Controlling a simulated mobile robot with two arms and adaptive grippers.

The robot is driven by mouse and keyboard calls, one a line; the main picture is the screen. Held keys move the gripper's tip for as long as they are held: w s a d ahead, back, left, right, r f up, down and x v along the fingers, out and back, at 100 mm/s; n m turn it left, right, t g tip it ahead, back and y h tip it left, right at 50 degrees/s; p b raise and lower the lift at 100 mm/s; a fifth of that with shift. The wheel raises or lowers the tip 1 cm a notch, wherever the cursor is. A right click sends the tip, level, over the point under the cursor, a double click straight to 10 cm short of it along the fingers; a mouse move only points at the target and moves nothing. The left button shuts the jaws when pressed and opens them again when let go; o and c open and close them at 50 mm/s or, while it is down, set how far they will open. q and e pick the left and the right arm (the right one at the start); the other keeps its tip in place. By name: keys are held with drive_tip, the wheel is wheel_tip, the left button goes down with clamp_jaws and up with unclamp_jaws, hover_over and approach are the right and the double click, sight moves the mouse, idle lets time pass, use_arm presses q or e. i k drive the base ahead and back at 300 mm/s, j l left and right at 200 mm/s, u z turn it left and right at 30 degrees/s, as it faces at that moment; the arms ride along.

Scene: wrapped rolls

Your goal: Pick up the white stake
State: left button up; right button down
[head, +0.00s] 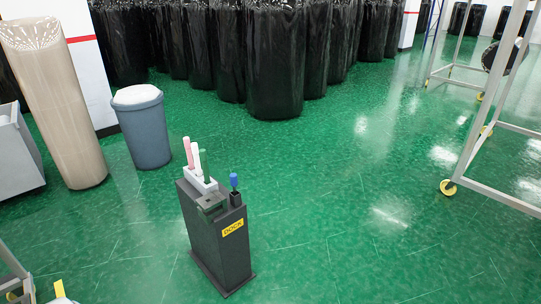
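The white stake (196,159) stands upright in a light holder on top of a dark grey box (218,243) with a yellow "DOCK" label. A pink stake (188,152) stands just to its left and a green stake (204,164) just to its right. The white stake's lower end is hidden in the holder. A blue-topped item (234,182) stands at the box's right side. Neither of my grippers shows in the head view.
A grey-blue bin (143,130) and a tall tan wrapped roll (62,115) stand at the left. Several black wrapped rolls (275,60) line the back. A wheeled metal frame (492,95) stands at the right. Green floor (350,225) is clear right of the box.

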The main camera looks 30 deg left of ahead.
sight(194, 147)
drive_tip(key=i+l+u, duration=0.2)
drive_tip(key=i, duration=0.25)
drive_tip(key=i+u, duration=0.2)
drive_tip(key=i, duration=0.25)
drive_tip(key=i+l+u, duration=0.2)
drive_tip(key=i, duration=0.2)
